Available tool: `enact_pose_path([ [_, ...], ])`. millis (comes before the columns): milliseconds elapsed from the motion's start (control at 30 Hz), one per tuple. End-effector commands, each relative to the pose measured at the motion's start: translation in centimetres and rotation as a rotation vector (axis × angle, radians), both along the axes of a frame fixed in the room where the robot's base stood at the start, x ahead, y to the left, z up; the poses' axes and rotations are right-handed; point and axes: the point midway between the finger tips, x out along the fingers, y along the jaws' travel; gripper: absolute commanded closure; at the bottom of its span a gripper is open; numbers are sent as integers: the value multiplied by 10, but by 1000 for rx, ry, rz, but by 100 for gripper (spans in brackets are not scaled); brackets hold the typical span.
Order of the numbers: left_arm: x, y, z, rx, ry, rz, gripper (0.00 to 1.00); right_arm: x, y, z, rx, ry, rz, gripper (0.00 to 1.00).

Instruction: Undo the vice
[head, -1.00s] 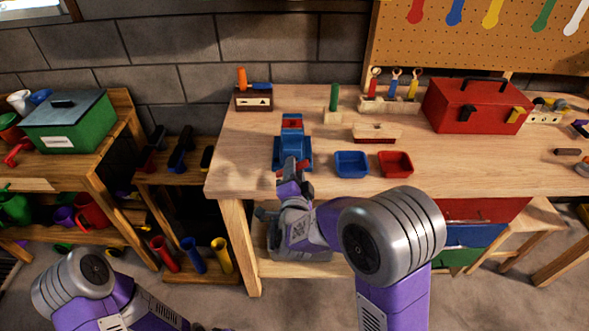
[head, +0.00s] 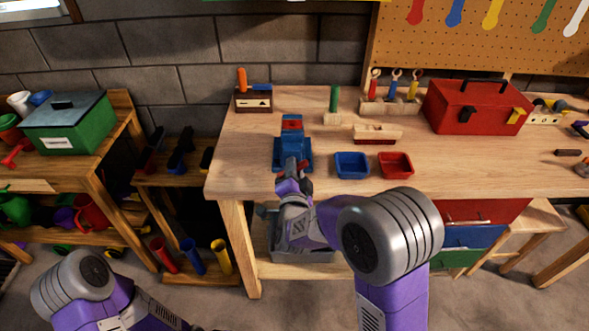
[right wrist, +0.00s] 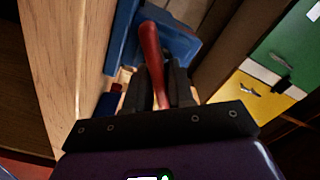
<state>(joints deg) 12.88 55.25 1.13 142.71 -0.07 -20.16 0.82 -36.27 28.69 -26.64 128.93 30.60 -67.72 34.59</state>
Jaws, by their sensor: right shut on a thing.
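The blue vice (head: 292,150) with a red block (head: 292,123) at its back stands at the front left edge of the workbench. My right gripper (head: 294,166) is at the vice's front. In the right wrist view, its dark fingers (right wrist: 166,85) are shut on the red vice handle (right wrist: 150,45), which sticks out beyond the fingertips against the blue vice body (right wrist: 180,42). The jaw gap is hard to make out. Only my left arm shows at the lower left of the head view; its gripper is out of the picture.
On the workbench (head: 250,180), a blue tray (head: 352,164) and a red tray (head: 396,164) stand right of the vice. A wooden brush (head: 377,134), a green-handled tool (head: 333,100) and a red toolbox (head: 478,107) stand behind. The bench's left front corner is clear.

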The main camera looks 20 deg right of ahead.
Motion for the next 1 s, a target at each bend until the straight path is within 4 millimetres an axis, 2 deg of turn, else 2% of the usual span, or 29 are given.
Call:
enact_pose_path([
  [300,0,0,2,0,0,0,57,1,1,2,-279,80,-1,100],
  [700,0,0,2,0,0,0,57,1,1,3,-327,91,-2,100],
  [733,0,0,2,0,0,0,57,1,1,3,-327,91,-2,75],
  [833,0,0,2,0,0,0,57,1,1,3,-327,91,-2,60],
  [1000,0,0,2,0,0,0,57,1,1,2,-325,91,-1,60],
])
